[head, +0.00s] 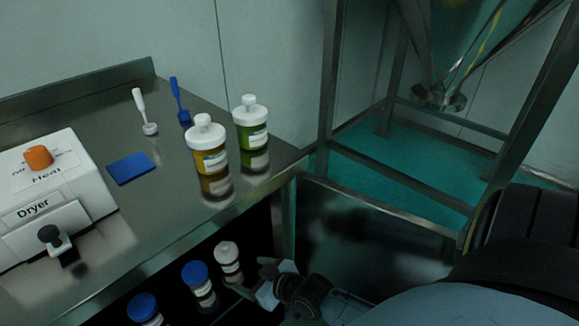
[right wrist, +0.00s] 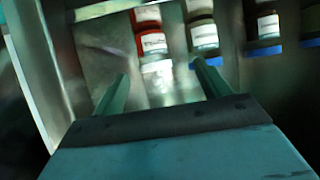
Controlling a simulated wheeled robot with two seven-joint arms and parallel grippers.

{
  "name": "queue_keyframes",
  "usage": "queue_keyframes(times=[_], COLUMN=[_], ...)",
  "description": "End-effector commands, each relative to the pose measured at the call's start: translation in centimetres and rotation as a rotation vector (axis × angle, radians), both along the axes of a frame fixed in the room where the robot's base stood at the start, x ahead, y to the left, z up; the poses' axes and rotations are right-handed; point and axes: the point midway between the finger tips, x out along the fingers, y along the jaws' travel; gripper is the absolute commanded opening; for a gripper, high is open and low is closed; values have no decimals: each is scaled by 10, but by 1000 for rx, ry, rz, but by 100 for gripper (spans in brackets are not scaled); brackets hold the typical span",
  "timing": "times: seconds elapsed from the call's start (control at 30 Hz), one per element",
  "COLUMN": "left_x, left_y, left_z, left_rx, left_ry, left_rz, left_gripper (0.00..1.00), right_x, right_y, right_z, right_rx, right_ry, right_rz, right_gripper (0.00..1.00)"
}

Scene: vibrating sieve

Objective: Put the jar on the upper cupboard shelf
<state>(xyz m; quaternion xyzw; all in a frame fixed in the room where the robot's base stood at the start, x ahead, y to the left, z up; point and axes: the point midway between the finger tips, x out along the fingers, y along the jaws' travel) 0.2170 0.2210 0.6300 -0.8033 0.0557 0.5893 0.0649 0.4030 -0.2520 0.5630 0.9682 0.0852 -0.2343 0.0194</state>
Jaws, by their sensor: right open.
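A white-lidded jar (head: 229,262) stands in the dark space below the worktop. Two blue-lidded jars (head: 200,285) (head: 146,308) stand in a row to its left. My right gripper (head: 252,287) is close to the right of the white-lidded jar. On the worktop stand a yellow jar (head: 209,160) and a green jar (head: 252,134), both white-lidded. My left gripper is not in view.
The steel worktop (head: 95,107) carries a dryer (head: 50,190), a blue pad (head: 131,168), a white brush-like tool (head: 142,108) and a blue one (head: 179,100). Its front edge and a table leg are near my right arm. A metal frame with a hopper (head: 440,60) stands at right.

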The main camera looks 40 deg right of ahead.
Motion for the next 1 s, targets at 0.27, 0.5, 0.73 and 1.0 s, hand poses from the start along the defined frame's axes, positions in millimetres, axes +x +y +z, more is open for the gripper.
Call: queue_keyframes(times=[0.27,0.5,0.73,1.0], left_x=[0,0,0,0], left_y=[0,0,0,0], left_z=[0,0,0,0], left_rx=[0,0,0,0], left_ry=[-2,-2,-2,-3], left_rz=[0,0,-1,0], left_gripper=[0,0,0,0], right_x=[-76,-151,-184,-186], right_y=[37,36,31,31], right_z=[19,51,68,68], right_rx=[-75,-147,-171,-173], right_ry=[363,651,769,775], right_rz=[48,11,-22,-23], right_gripper=[76,76,76,76])
